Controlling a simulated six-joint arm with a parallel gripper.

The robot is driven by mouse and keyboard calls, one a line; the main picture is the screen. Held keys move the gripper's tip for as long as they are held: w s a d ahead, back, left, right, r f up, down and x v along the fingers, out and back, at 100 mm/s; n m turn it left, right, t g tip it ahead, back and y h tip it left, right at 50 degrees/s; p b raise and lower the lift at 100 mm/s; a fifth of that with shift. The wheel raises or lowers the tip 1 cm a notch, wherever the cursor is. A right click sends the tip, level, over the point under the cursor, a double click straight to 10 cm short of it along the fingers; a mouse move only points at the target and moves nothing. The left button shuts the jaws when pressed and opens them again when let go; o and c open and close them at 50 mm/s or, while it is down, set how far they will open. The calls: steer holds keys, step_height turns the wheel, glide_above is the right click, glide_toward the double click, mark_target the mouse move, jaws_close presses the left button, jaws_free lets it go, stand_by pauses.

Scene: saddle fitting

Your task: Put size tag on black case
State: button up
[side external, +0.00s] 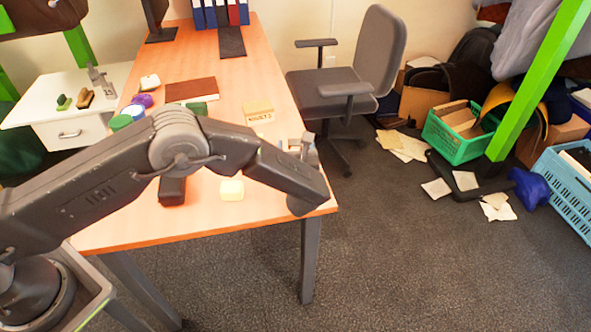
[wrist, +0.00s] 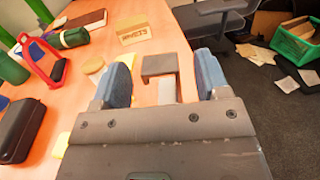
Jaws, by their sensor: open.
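The black case (side external: 172,191) lies on the desk near its front edge, partly behind my arm. It also shows at the left of the wrist view (wrist: 22,130), well left of my gripper. My gripper (wrist: 165,74) is open, with its two blue-grey fingers apart and nothing clamped between them. Beyond and between the fingers are a grey bracket-like piece (wrist: 160,64) and a small pale piece (wrist: 167,90) on the desk. I cannot tell for certain which piece is the size tag. In the side view my arm hides part of this area.
A red stand (wrist: 45,65) and green can (wrist: 70,38) are at left. An office chair (side external: 355,75) stands beyond the right edge.

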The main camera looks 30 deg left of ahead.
steer(key=shift+x, duration=1.05)
steer(key=c, duration=1.2)
jaws_close()
steer(key=shift+r, duration=0.15)
